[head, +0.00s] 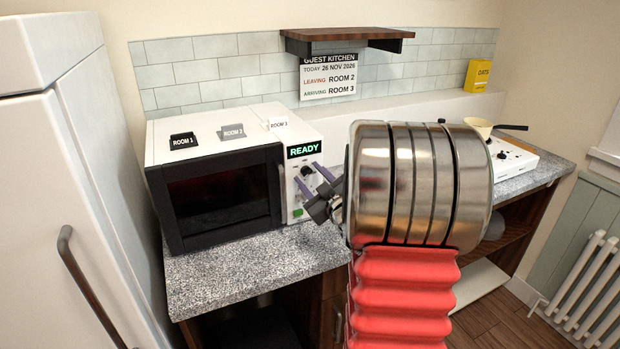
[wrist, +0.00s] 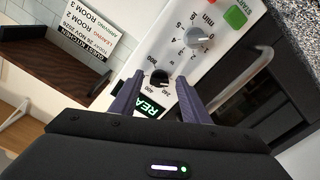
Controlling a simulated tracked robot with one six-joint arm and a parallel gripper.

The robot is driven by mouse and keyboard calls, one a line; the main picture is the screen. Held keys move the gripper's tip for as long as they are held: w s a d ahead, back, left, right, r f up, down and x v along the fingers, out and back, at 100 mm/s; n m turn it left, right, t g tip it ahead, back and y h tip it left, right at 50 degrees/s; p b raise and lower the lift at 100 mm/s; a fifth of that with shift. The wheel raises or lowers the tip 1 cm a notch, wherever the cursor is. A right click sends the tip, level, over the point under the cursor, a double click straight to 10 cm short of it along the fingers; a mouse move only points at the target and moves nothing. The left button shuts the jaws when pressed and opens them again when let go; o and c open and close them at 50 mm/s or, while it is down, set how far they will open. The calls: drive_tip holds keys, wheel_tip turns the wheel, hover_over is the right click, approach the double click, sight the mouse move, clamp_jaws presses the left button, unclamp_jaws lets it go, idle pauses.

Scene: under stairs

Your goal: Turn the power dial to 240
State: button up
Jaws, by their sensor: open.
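The black power dial (wrist: 159,79) is on the white control panel of the microwave (head: 222,197), with 240, 400 and 800 printed around it in the wrist view. Its pointer setting is too small to tell. My gripper (wrist: 159,77) is open, with its purple fingers on either side of the dial in the wrist view; I cannot tell whether they touch it. In the head view my gripper (head: 312,181) is in front of the panel, below the green READY display (head: 303,149). My arm hides part of the space to the right.
A grey timer knob (wrist: 196,40) and a green button (wrist: 236,16) share the panel. A wooden shelf (head: 345,33) hangs above. Granite counter (head: 240,268) is free in front; a fridge (head: 60,180) stands left.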

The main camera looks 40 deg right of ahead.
drive_tip(key=shift+c, duration=0.3)
drive_tip(key=c, duration=0.9)
drive_tip(key=shift+a, duration=0.2)
drive_tip(key=shift+c, duration=0.5)
drive_tip(key=shift+d, duration=0.15)
drive_tip(key=shift+m, duration=0.4)
drive_tip(key=m, duration=1.1)
drive_tip(key=shift+f, duration=0.1)
